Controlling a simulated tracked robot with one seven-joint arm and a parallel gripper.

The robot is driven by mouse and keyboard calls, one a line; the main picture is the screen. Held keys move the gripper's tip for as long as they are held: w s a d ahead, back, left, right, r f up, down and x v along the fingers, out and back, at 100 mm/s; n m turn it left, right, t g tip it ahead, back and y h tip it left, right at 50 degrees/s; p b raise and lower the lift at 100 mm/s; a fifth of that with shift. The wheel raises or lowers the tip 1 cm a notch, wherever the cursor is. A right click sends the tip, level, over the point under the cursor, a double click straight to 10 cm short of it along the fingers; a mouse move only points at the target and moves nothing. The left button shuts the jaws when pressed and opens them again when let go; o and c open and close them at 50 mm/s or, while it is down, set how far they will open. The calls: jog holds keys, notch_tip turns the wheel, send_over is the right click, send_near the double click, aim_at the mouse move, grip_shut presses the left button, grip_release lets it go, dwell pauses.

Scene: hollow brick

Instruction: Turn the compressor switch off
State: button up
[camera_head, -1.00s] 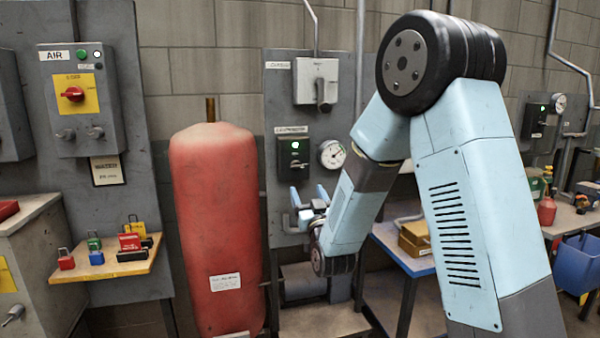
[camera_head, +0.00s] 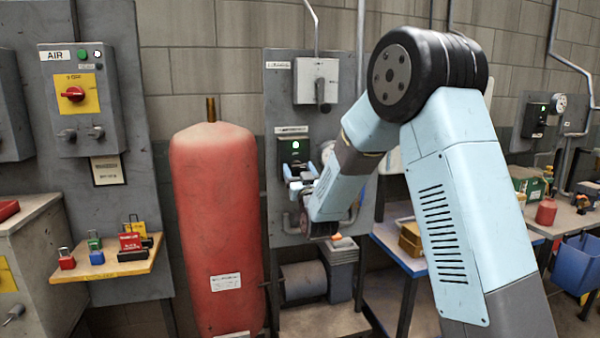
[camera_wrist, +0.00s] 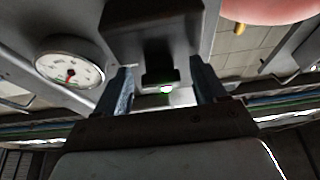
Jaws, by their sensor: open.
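The compressor switch is a black box (camera_head: 286,151) with a lit green lamp (camera_head: 295,145), under a white label on the grey panel. My gripper (camera_head: 300,176) is in front of its lower part and hides it in the head view. In the wrist view, the black box (camera_wrist: 155,28) hangs from the top with a dark switch part (camera_wrist: 160,76) and the green lamp (camera_wrist: 167,90). My gripper (camera_wrist: 162,82) is open, with one blue finger on each side of that part. I cannot tell whether either finger touches it.
A round gauge (camera_wrist: 70,62) sits beside the switch in the wrist view. A grey switch box (camera_head: 318,80) with a handle is above it. A red tank (camera_head: 215,225) stands left, and a bench with padlocks (camera_head: 105,262) lies further left. A pipe runs below my gripper.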

jog(key=c, duration=1.1)
jog(key=shift+o, duration=0.2)
jog(key=shift+d+n, duration=0.1)
jog(key=shift+n, duration=0.4)
jog(key=n+y, duration=0.1)
jog(key=n, duration=0.1)
jog(key=n+g+y, duration=0.1)
jog(key=n, duration=0.2)
jog(key=shift+w+d+y, duration=0.1)
jog(key=shift+d+y, duration=0.05)
jog(key=shift+y, duration=0.25)
jog(key=n+g+y, duration=0.1)
jog(key=n, duration=0.3)
jog(key=n+g+y, duration=0.1)
jog(key=n+g, duration=0.1)
jog(key=n, duration=0.2)
jog(key=n+g+y, duration=0.1)
jog(key=n, duration=0.2)
jog(key=shift+d+r+n+g, duration=0.15)
jog(key=shift+r+n+g, duration=0.1)
jog(key=shift+n+g, duration=0.15)
jog(key=shift+n+g+h, duration=0.3)
jog(key=shift+n+g, duration=0.6)
jog(key=shift+n, duration=1.4)
